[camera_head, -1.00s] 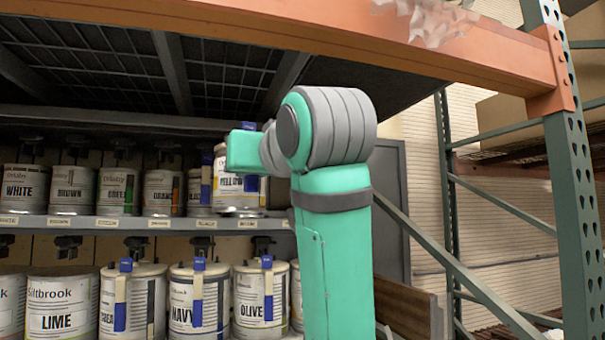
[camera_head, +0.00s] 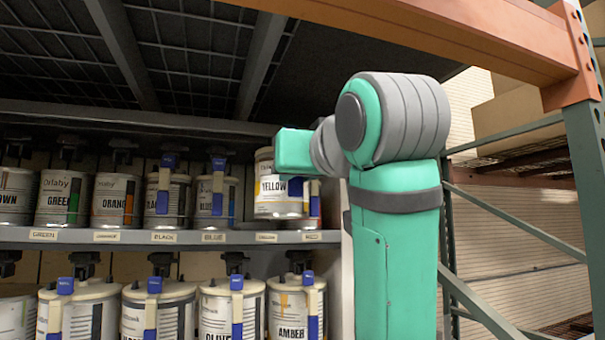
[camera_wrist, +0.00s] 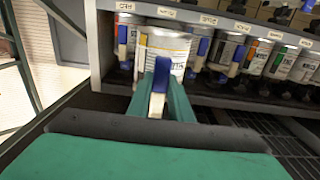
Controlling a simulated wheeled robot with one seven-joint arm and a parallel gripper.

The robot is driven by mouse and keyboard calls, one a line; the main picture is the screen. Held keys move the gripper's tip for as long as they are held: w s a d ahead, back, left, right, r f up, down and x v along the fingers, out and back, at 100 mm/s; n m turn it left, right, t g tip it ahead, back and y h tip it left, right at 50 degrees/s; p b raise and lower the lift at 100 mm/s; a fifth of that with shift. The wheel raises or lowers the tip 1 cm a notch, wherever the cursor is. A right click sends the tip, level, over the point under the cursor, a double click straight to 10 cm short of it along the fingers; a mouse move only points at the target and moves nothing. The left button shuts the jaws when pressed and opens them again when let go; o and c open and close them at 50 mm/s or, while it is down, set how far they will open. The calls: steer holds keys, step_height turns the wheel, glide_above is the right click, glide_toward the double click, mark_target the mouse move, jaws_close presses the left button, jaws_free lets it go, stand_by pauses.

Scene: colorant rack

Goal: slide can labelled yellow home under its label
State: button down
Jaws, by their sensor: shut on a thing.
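The yellow can (camera_head: 277,192), white with a YELLOW label, is at the right part of the upper shelf, above the yellow shelf label (camera_head: 265,237). It also shows in the wrist view (camera_wrist: 168,42), where the picture is upside down. My gripper (camera_wrist: 160,92) is shut on the blue handle (camera_wrist: 160,76) at the can's front. In the head view the green hand (camera_head: 296,152) hides part of the can's upper right side. The can looks nearer the shelf front than its neighbours. I cannot tell whether its base touches the shelf.
A blue-handled can (camera_head: 314,196) stands close on the right, above the red label (camera_head: 312,236). The blue can (camera_head: 216,197) stands on the left with a small gap. The shelf lip (camera_head: 130,238) runs below. More cans, including amber (camera_head: 294,308), fill the lower shelf.

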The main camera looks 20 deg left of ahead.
mark_target(282, 189)
steer(key=shift+a+f+x, duration=0.1)
steer(key=shift+f+x, duration=0.2)
steer(key=shift+x, duration=1.05)
steer(key=shift+a+f+x, duration=0.1)
steer(key=shift+f+x, duration=0.2)
steer(key=shift+x, duration=1.05)
steer(key=shift+f+x, duration=0.35)
steer(key=shift+x, duration=3.75)
steer(key=shift+a, duration=0.2)
steer(key=shift+w, duration=0.1)
steer(key=shift+d, duration=0.1)
steer(key=shift+r, duration=0.3)
steer(key=shift+w+f, duration=0.3)
steer(key=shift+f, duration=0.1)
